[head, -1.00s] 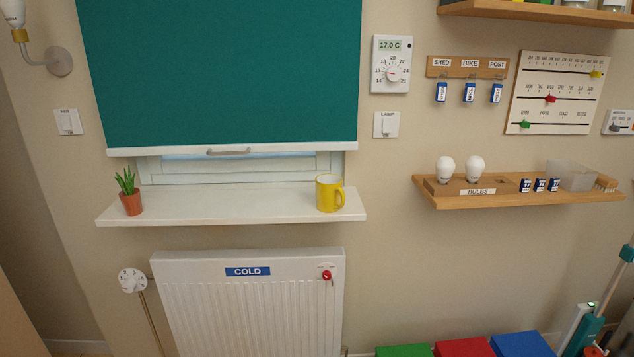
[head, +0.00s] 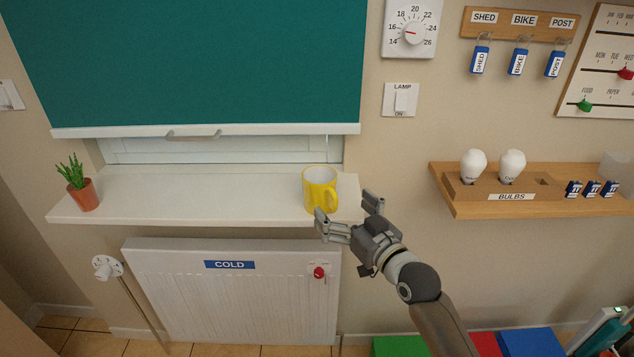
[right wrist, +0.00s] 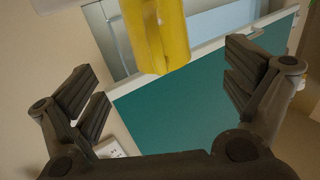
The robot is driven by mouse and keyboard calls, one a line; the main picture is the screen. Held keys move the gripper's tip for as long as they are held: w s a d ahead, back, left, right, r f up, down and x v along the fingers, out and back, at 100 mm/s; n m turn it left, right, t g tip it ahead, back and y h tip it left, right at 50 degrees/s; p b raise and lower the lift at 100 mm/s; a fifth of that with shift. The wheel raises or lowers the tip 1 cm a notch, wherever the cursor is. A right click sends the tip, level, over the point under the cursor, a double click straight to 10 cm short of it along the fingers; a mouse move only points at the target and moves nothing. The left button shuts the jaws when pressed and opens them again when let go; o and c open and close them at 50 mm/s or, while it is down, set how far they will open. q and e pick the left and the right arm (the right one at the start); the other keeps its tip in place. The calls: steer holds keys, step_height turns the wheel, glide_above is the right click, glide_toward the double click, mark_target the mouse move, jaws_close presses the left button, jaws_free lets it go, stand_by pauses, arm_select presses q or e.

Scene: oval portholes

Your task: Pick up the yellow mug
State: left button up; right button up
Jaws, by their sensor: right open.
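My right gripper (head: 346,210) is open and empty, in front of the sill and close to the mug's lower front; I cannot tell the exact gap. In the right wrist view the mug (right wrist: 155,32) shows at the top, between and beyond the spread fingers of the right gripper (right wrist: 165,85). The mug is cut off by the picture's edge there. My left gripper is not in view.
A potted plant (head: 82,192) stands at the sill's left end. A teal blind (head: 190,65) hangs above, and a radiator (head: 230,290) is below. A wooden shelf (head: 470,210) with bulbs is to the right. The middle of the sill is clear.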

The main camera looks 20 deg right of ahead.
mark_target(335, 200)
steer(key=x, duration=0.4)
steer(key=shift+a+r+p, duration=0.1)
steer(key=shift+a+p, duration=0.1)
steer(key=shift+p, duration=0.15)
steer(key=shift+w, duration=0.7)
steer(key=p+x, duration=0.1)
steer(key=x, duration=0.2)
steer(key=shift+w+r+p, duration=0.1)
steer(key=shift+w+p, duration=0.25)
steer(key=shift+w, duration=0.05)
steer(key=shift+w+a, duration=0.1)
steer(key=shift+w, duration=0.25)
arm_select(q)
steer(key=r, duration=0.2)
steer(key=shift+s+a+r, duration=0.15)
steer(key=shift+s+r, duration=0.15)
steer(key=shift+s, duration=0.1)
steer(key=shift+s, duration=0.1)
arm_select(e)
steer(key=shift+c, duration=0.5)
steer(key=c, duration=1.2)
